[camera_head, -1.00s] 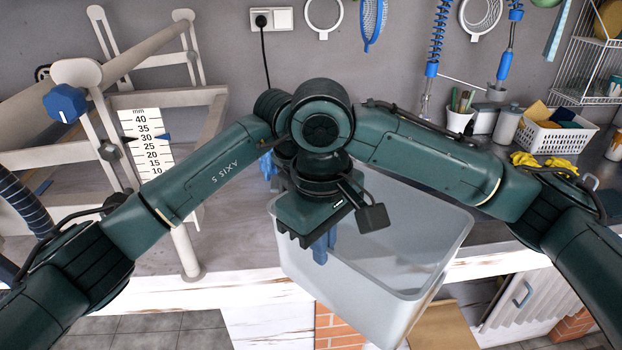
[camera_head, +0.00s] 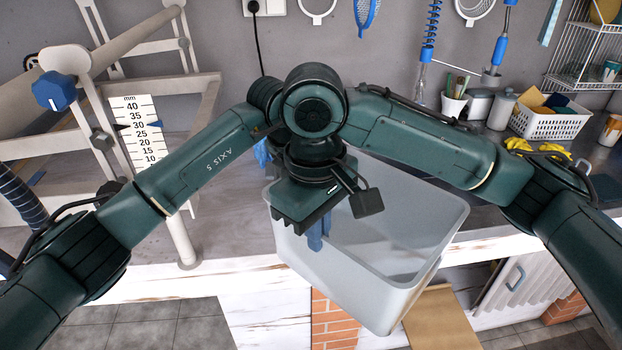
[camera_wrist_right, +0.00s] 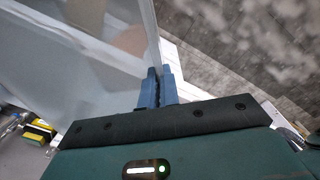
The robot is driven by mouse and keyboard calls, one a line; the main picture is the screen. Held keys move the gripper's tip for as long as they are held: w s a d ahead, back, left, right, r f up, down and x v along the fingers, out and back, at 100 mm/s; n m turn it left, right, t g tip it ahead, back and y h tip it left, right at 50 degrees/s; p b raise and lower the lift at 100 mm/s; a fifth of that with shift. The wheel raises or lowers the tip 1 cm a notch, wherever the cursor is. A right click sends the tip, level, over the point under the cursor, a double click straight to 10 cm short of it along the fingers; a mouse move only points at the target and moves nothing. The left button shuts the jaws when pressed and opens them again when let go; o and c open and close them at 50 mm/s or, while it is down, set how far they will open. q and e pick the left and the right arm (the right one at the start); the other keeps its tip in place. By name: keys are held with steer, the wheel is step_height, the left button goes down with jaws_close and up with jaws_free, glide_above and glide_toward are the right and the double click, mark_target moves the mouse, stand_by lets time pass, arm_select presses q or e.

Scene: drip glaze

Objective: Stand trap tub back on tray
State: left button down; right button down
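The trap tub, a large pale translucent open tub (camera_head: 425,225), hangs tilted at the front edge of the counter, with its lower end below the counter top. My right gripper (camera_head: 318,234) is at the tub's left rim in the head view, its blue fingers pointing down. In the right wrist view the blue fingers (camera_wrist_right: 157,90) are close together, with the tub's wall (camera_wrist_right: 148,35) running into them. Of my left gripper, only a bit of blue shows behind the arms (camera_head: 262,153); its fingertips are hidden. I cannot make out the tray.
A slab-roller-like frame with a mm scale (camera_head: 142,130) stands on the counter (camera_head: 235,230) at left. A white basket (camera_head: 550,122), yellow gloves (camera_head: 540,148) and a pen cup (camera_head: 454,104) stand at back right. A brown board (camera_head: 440,320) is below the counter.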

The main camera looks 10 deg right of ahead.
steer(key=c, duration=2.1)
jaws_free()
steer(key=shift+w+r, duration=0.15)
steer(key=shift+w, duration=0.1)
steer(key=o, duration=0.5)
steer(key=shift+s, duration=0.1)
steer(key=shift+o, duration=0.2)
